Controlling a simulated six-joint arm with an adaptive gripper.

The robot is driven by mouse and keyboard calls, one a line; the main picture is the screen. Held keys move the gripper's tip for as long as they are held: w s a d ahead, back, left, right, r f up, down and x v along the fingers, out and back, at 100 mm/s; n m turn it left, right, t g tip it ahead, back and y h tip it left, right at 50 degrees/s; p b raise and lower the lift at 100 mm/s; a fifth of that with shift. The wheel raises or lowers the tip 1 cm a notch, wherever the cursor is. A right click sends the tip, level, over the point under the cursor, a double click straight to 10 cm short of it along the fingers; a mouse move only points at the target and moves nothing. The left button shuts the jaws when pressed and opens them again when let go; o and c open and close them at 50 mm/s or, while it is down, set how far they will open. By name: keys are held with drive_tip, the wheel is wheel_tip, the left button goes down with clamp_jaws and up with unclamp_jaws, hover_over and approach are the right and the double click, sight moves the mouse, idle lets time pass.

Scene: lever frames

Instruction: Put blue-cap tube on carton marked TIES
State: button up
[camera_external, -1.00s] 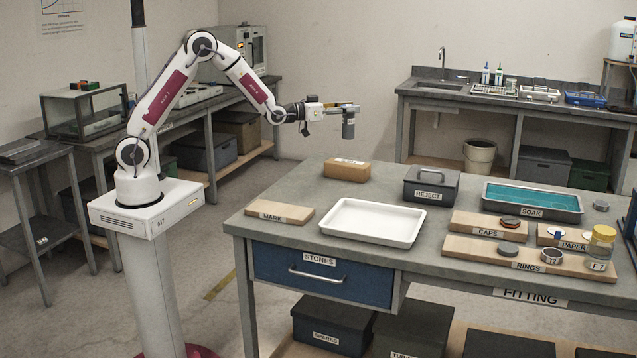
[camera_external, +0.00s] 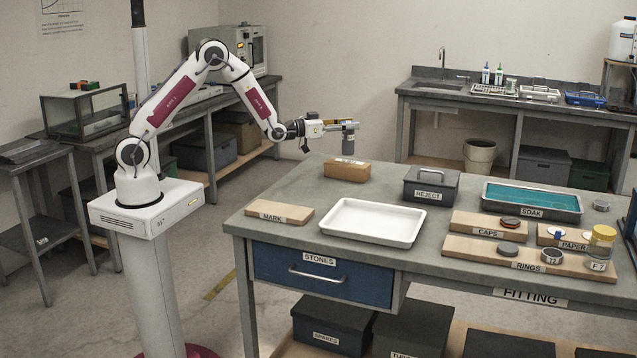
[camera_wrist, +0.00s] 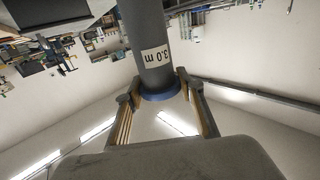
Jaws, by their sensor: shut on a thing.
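My gripper (camera_external: 346,126) is shut on a grey tube (camera_external: 348,144). The tube hangs upright below the fingers. In the wrist view my gripper (camera_wrist: 160,90) has a finger on each side of the tube (camera_wrist: 148,40), at its blue cap (camera_wrist: 160,96); a label reading "3.0 m" faces the camera. A brown carton (camera_external: 346,172) sits at the back left of the workbench. Its label is too small to read. The tube's lower end shows just above the carton's top; I cannot tell whether they touch.
On the workbench (camera_external: 300,190) are a MARK board (camera_external: 279,212), a white tray (camera_external: 371,224), a REJECT box (camera_external: 431,185), a SOAK tray (camera_external: 532,203), and CAPS (camera_external: 487,226) and RINGS (camera_external: 529,258) boards with small round pieces. The bench is bare around the carton.

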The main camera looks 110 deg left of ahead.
sight(347, 133)
drive_tip(key=shift+f, duration=1.6)
drive_tip(key=shift+f, duration=0.15)
drive_tip(key=o, duration=1.3)
drive_tip(key=shift+s, duration=0.1)
drive_tip(key=shift+s+d, duration=0.35)
drive_tip(key=shift+v, duration=5.45)
